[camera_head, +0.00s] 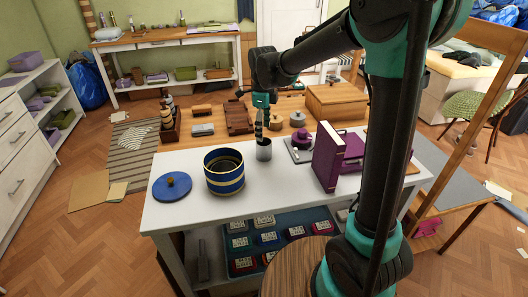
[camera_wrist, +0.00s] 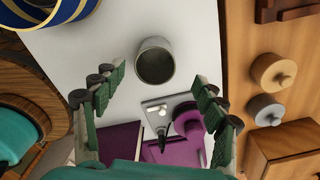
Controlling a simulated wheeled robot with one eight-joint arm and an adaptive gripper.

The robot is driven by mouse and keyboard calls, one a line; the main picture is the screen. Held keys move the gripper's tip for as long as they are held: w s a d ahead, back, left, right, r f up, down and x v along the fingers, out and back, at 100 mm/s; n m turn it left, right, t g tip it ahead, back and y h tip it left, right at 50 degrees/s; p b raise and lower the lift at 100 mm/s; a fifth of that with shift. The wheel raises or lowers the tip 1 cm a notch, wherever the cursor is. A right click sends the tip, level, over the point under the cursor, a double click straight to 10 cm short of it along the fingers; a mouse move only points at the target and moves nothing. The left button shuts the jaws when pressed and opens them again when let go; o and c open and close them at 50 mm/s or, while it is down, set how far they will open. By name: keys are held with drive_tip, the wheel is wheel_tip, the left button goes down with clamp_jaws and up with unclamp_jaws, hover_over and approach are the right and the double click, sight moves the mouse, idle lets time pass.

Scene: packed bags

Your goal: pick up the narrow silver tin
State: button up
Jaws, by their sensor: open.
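The narrow silver tin (camera_head: 264,150) stands upright on the white table, right of a blue and gold canister (camera_head: 224,172). In the wrist view the tin (camera_wrist: 155,64) shows from above as a grey open-topped cylinder, ahead of and between the fingertips. My gripper (camera_wrist: 160,85) is open, with its two green fingers spread wide and nothing between them. In the head view my gripper (camera_head: 261,122) hangs just above the tin and overlaps its top edge. I cannot tell whether it touches the tin.
A purple book (camera_head: 327,160) stands upright right of the tin. A tray with a purple round object (camera_head: 302,139) is close behind it. A blue lid (camera_head: 172,186) lies at the left. A wooden table with boxes and pots adjoins behind. The white tabletop (camera_head: 270,205) in front is clear.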

sight(264, 141)
drive_tip(key=shift+s+d+f, duration=0.1)
drive_tip(key=shift+s+f, duration=0.1)
drive_tip(key=shift+f, duration=1.1)
drive_tip(key=shift+s+d+f, duration=0.1)
drive_tip(key=shift+s+f, duration=0.05)
drive_tip(key=shift+f, duration=1.15)
drive_tip(key=c, duration=1.1)
